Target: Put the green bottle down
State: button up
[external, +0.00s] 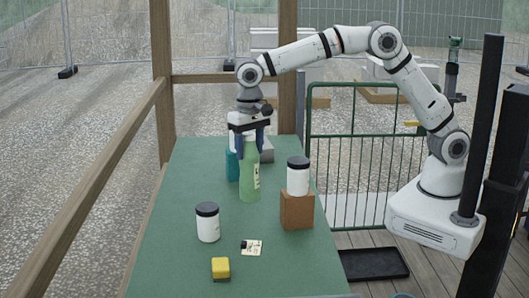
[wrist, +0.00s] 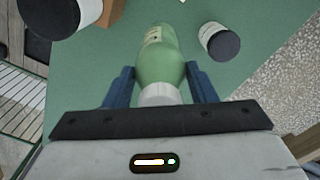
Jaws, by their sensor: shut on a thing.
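The green bottle (external: 250,178) is upright at the far part of the green table (external: 180,215) in the external view, with a pale label on its side. My gripper (external: 250,140) is above it, its blue fingers shut around the bottle's upper part. In the wrist view, the bottle (wrist: 160,55) sits between the two fingers of my gripper (wrist: 160,85), its pale top nearest the camera. I cannot tell whether its base touches the table.
A white jar with a black lid (external: 298,176) stands on a brown block (external: 297,211) to the right. Another such jar (external: 208,222), a yellow block (external: 220,268) and a small card (external: 253,248) are nearer. A teal object (external: 232,165) and a grey object (external: 267,152) are behind the bottle.

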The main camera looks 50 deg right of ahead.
aim_at(250, 178)
notch_tip(250, 178, down, 10)
jog(key=shift+r+p, duration=0.25)
jog(key=shift+p, duration=0.3)
jog(key=shift+f, duration=0.15)
jog(key=o, duration=1.2)
notch_tip(250, 178, up, 12)
jog(key=shift+r+b, duration=0.15)
jog(key=shift+b, duration=0.35)
